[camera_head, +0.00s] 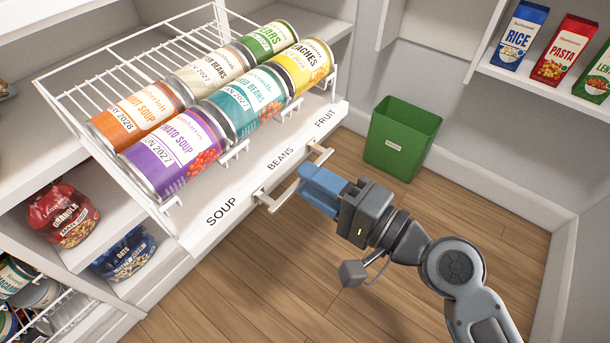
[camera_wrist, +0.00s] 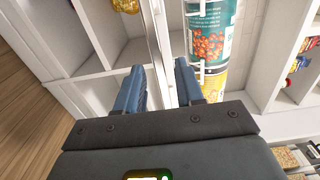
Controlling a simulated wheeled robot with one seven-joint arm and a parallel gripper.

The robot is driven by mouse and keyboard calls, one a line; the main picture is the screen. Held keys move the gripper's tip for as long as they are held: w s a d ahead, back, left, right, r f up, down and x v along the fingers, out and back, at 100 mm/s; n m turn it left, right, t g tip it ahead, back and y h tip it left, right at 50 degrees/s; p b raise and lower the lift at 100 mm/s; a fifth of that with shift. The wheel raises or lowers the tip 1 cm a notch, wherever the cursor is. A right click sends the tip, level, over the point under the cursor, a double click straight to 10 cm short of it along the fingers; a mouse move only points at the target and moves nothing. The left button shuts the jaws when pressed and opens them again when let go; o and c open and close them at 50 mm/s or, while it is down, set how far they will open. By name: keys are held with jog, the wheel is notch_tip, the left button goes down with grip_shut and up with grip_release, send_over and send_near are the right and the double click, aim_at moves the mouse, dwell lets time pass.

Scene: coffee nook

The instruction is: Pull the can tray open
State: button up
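The can tray is a white wire rack (camera_head: 65,98) with a white front panel (camera_head: 240,196) labelled SOUP, BEANS and FRUIT. Two rows of cans lie on their sides in it. A pale bar handle (camera_head: 284,196) stands out from the panel near the BEANS label. My gripper (camera_head: 303,178) has blue fingers at the handle and hides the bar's middle. In the wrist view, the fingertips (camera_wrist: 161,62) are apart, with a pale strip running between them. The gripper looks open; contact with the bar cannot be told.
A green bin (camera_head: 402,135) stands on the wooden floor behind my gripper. Boxes, including pasta (camera_head: 566,50), stand on a right-hand shelf. The floor before the tray is clear.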

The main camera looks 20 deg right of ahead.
jog(key=shift+v, duration=2.75)
jog(key=s+d+f+n+h, duration=0.2)
jog(key=s+d+f+h, duration=0.15)
jog(key=s, duration=0.45)
jog(key=s+d+f+n+h, duration=0.3)
jog(key=s+d+h, duration=0.15)
jog(key=s, duration=0.35)
jog(key=s+a+r+n+h, duration=0.1)
jog(key=s+r+n+h, duration=0.1)
jog(key=s+r+n, duration=0.6)
notch_tip(320, 180, up, 20)
jog(key=s+m+p, duration=0.1)
jog(key=p, duration=2.1)
jog(key=shift+s+m, duration=0.2)
jog(key=shift+m, duration=0.2)
